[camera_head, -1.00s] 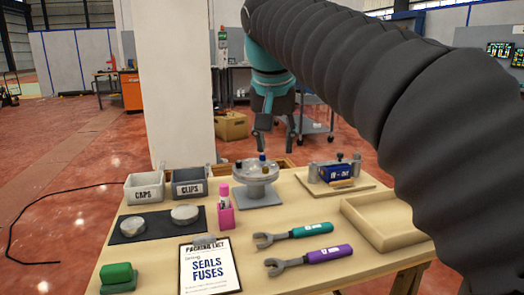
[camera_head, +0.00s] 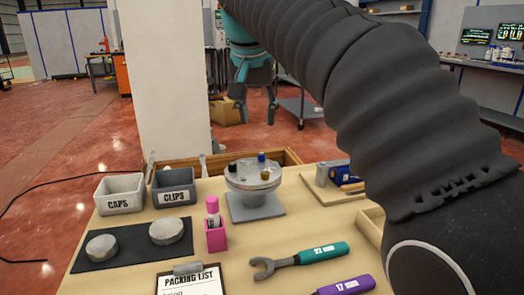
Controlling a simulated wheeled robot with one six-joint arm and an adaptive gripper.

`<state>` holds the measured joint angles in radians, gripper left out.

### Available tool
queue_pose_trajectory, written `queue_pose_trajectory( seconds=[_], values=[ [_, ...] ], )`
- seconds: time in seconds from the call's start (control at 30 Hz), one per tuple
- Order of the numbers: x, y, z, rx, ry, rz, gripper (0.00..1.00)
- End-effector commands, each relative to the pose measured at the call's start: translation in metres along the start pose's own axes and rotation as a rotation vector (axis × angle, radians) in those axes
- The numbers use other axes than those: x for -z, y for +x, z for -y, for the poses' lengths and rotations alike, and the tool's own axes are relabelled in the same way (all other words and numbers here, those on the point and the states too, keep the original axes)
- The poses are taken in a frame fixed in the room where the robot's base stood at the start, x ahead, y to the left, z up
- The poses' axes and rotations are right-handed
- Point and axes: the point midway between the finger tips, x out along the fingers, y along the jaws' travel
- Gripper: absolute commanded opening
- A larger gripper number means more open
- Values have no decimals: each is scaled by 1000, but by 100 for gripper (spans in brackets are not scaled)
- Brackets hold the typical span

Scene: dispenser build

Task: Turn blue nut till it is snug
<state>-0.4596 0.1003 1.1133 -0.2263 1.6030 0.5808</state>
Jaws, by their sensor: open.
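A small blue nut (camera_head: 261,157) sits on the rear part of the top of a round grey fixture (camera_head: 243,179), which stands on a square grey base. A black piece and a brass-coloured piece are on the same disc. My gripper (camera_head: 257,117) is open and empty, pointing down, above and apart from the fixture in the picture. Its exact distance from the nut is hard to tell. A teal-handled wrench (camera_head: 310,255) marked 22 and a purple-handled wrench (camera_head: 346,286) marked 17 lie on the table, the purple one cut off by the frame.
Bins marked CAPS (camera_head: 120,196) and CLIPS (camera_head: 173,187) stand at the left. A pink holder (camera_head: 216,238) stands before the fixture. A dark mat (camera_head: 128,240) bears two round discs. A blue device (camera_head: 342,176) and a tray (camera_head: 368,226) are partly hidden behind my arm.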

Motion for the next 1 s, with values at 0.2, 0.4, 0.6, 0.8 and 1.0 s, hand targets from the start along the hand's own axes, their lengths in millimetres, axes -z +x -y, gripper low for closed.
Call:
queue_pose_trajectory(
  seconds=[0.2, 0.4, 0.6, 0.8, 1.0],
  values=[
    [-1, 44, -1, -2, 1, 3, 43],
    [-1, 80, -1, -2, 2, 3, 43],
    [0, 104, -2, -2, 4, 2, 43],
    [1, 114, -2, -1, 3, 0, 43],
    [1, 114, -2, -1, 3, 0, 43]
  ],
)
